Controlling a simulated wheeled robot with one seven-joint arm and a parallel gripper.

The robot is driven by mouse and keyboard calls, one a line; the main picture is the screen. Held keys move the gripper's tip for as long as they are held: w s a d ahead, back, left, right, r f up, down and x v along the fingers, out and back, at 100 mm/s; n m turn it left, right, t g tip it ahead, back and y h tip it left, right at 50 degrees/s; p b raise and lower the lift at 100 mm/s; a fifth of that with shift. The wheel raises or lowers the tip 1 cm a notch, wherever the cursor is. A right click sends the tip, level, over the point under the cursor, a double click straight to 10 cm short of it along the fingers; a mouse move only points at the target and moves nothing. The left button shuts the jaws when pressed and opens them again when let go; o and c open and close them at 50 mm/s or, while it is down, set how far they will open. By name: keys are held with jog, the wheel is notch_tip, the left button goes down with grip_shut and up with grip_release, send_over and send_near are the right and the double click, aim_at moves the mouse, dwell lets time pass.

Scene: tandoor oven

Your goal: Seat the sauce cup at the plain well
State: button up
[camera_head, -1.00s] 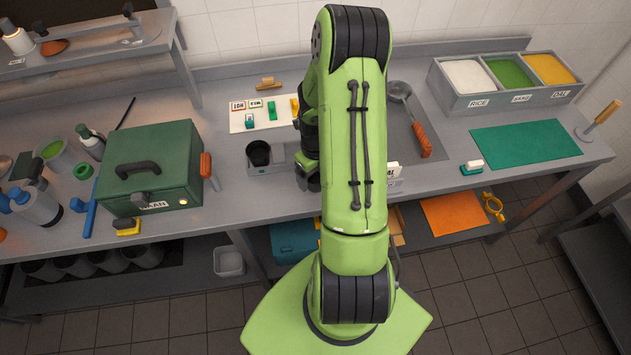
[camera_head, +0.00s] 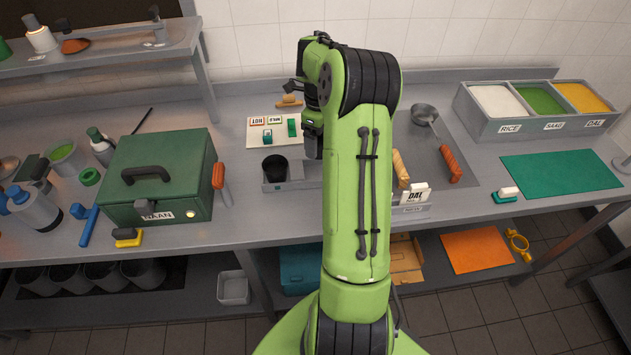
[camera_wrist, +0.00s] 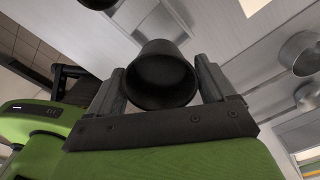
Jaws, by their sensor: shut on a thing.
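In the wrist view, my gripper (camera_wrist: 160,72) is shut on a round black cup (camera_wrist: 165,85), which I take for the sauce cup. Its open mouth faces the camera and it looks empty. In the head view, the held cup and fingertips are hidden behind my green arm. A second black cup (camera_head: 275,166) stands upright in a grey holder (camera_head: 284,187) left of my arm. The holder's right part is hidden by the arm, so I cannot tell which well is plain. A dark round edge (camera_wrist: 97,3) shows at the top of the wrist view.
A green NAAN box (camera_head: 160,180) stands left of the holder. A white card (camera_head: 262,136) with small tags lies behind it. The ladle bowl (camera_head: 424,113), a wooden-handled tool (camera_head: 400,168) and a DAL tag (camera_head: 415,194) are right of my arm. A green mat (camera_head: 560,174) is clear.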

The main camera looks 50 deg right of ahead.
jog(key=shift+w+r+n, duration=0.3)
jog(key=shift+w+r, duration=0.1)
jog(key=shift+w, duration=0.05)
jog(key=shift+a+r, duration=0.1)
jog(key=shift+r, duration=0.4)
notch_tip(320, 180, down, 8)
jog(key=b, duration=0.7)
jog(key=shift+r+b, duration=0.1)
jog(key=shift+b, duration=0.25)
jog(key=shift+f+b, duration=0.45)
jog(key=shift+b, duration=0.05)
jog(key=shift+f+b, duration=1.25)
jog(key=shift+f, duration=0.15)
jog(key=o, duration=0.9)
jog(key=shift+r, duration=0.1)
